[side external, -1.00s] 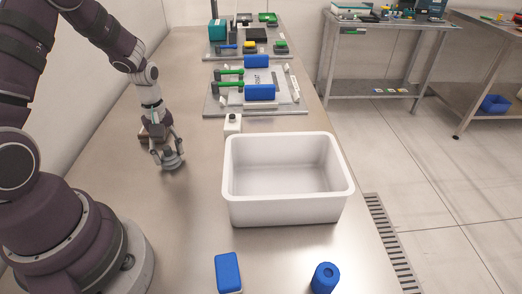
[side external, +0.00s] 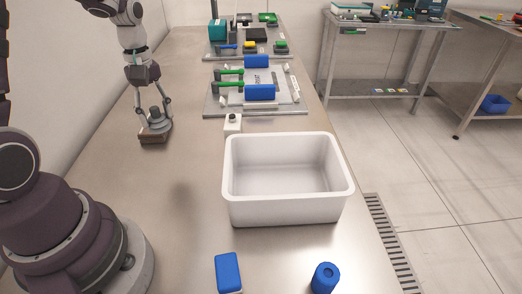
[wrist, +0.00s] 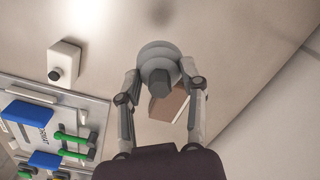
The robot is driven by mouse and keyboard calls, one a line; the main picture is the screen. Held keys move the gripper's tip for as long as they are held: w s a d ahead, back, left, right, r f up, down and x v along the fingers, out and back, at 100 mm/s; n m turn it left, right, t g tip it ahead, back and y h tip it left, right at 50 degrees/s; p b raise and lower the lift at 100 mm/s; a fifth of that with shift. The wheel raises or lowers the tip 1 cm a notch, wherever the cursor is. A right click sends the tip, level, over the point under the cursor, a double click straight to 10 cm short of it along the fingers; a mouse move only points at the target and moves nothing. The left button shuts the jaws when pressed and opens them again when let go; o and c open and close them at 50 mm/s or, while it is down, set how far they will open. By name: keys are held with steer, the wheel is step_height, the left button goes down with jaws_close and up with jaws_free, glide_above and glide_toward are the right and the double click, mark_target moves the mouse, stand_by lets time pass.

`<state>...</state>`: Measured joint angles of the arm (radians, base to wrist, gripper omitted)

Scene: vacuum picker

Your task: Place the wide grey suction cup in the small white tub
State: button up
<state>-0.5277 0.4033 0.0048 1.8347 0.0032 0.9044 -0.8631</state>
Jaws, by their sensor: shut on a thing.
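The wide grey suction cup (side external: 159,124) is a round disc with a dark, narrower top, held between the fingers of my gripper (side external: 154,106). In the wrist view the cup (wrist: 158,50) sits between the fingertips of my gripper (wrist: 160,75), its wide rim facing away from the palm. It appears to be clear of the bench; its exact height is hard to tell. The white tub (side external: 287,212) stands to the right and nearer the side camera, open-topped, and looks empty inside. My gripper is well away from it.
A brown block (side external: 153,138) lies just below the cup in the picture, partly covered by it in the wrist view. A small white block with a dark knob (side external: 233,125) stands behind the tub. Bench left of the tub is clear.

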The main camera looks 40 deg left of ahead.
step_height(320, 180, up, 6)
steer(key=shift+f, duration=0.15)
steer(key=w+d+m, duration=0.1)
steer(key=w+d, duration=0.4)
steer(key=m, duration=0.2)
glide_toward(282, 192)
step_height(282, 192, down, 6)
steer(key=shift+f, duration=0.15)
steer(key=shift+f, duration=0.1)
steer(key=o, duration=0.8)
steer(key=shift+o, duration=0.2)
